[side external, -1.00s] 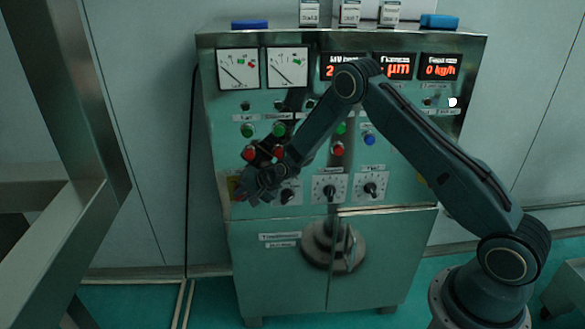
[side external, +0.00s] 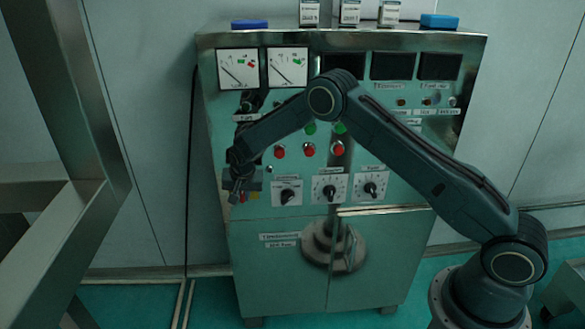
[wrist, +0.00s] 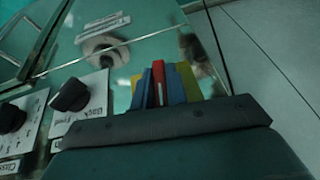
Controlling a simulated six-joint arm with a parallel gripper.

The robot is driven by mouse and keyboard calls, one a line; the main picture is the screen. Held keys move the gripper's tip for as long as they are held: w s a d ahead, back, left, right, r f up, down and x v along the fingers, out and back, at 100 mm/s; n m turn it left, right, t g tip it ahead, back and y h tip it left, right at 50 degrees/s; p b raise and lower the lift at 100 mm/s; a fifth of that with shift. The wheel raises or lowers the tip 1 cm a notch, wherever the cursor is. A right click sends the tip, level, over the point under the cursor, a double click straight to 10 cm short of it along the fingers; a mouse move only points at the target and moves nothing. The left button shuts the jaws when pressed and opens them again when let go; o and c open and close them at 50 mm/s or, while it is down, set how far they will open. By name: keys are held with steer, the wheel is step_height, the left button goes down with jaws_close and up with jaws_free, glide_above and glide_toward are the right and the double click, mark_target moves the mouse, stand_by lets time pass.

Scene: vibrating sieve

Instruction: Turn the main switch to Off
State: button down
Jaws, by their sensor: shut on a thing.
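The main switch has a red handle (wrist: 158,84) in front of a yellow plate (wrist: 187,82), at the panel's lower left corner. In the side external view the gripper mostly hides it, and only a bit of yellow plate (side external: 255,196) shows. My gripper (side external: 240,194) is at the switch, with its two blue fingers shut on the red handle, one on each side. The switch's position markings are hidden. The three number displays (side external: 391,66) at the cabinet's upper right are dark.
Black rotary knobs on white labels sit right of the switch, the nearest (side external: 288,196) being close to the gripper. Red push buttons (side external: 309,150) are above them. A metal frame (side external: 85,120) stands at the left.

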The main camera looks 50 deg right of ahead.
steer(key=shift+w+a+g+h, duration=0.1)
steer(key=shift+g+h, duration=0.8)
steer(key=shift+h, duration=0.1)
steer(key=shift+n+g+h, duration=0.4)
steer(key=shift+g+h, duration=0.1)
steer(key=c, duration=1.4)
jaws_free()
steer(key=v, duration=1.3)
steer(key=shift+a+r, duration=0.2)
steer(key=shift+r, duration=0.15)
